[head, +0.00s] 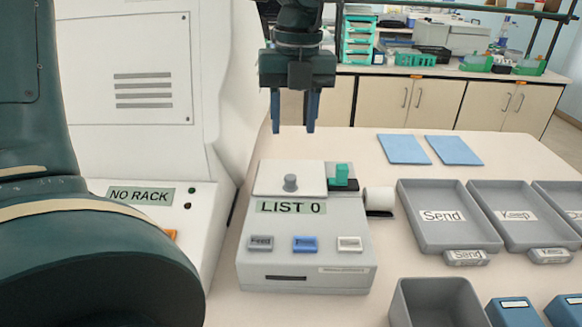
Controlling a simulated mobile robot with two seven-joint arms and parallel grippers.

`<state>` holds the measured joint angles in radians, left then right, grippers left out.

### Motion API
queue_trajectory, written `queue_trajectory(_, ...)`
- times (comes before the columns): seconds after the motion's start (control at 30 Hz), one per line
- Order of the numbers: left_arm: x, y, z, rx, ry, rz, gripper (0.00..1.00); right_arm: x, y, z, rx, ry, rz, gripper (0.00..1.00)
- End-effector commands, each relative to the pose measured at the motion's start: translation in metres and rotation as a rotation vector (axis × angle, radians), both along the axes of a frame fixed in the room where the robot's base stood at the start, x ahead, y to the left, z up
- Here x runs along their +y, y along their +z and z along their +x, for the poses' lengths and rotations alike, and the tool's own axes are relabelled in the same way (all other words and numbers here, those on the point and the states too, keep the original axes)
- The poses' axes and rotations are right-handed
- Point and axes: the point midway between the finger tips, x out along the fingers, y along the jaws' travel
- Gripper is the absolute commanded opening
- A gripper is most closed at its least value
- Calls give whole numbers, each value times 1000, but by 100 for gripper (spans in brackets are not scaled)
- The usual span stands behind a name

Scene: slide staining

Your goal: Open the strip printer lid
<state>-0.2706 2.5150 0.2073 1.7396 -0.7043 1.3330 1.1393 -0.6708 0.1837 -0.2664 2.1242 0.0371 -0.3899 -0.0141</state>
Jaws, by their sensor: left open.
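The strip printer (306,230) is a light grey box on the table with a "LIST 0" display and three buttons on its sloped front. Its lid (267,181) is a pale panel on the top left, lying flat and closed, with a round grey knob (290,183) on it. A green part (342,174) sits on a dark base at the top right of the printer. My left gripper (293,128) points down above and behind the lid, open and empty, apart from the knob. My right gripper is not in view.
A large white machine with a "NO RACK" display (140,196) stands left of the printer. A white roll (379,199) is at the printer's right side. Grey trays labelled Send (480,240) and Keep (530,236) lie to the right. Two blue sheets (404,149) lie behind.

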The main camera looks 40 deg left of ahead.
Motion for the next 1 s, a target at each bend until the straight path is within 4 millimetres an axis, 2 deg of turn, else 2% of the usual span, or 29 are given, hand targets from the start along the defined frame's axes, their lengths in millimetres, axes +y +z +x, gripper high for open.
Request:
queue_trajectory(0.3, 2, -68, -4, 6, -1, -3, 42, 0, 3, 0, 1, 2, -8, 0)
queue_trajectory(0.5, 3, -97, -4, 4, -1, 0, 42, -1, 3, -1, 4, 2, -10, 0)
queue_trajectory(0.7, 3, -108, -4, 1, -1, -1, 42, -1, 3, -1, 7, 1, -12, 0)
queue_trajectory(0.93, 3, -109, -4, 0, -1, -1, 42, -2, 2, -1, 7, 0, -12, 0)
queue_trajectory(1.0, 3, -108, -4, 0, -1, -1, 38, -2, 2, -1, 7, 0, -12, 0)
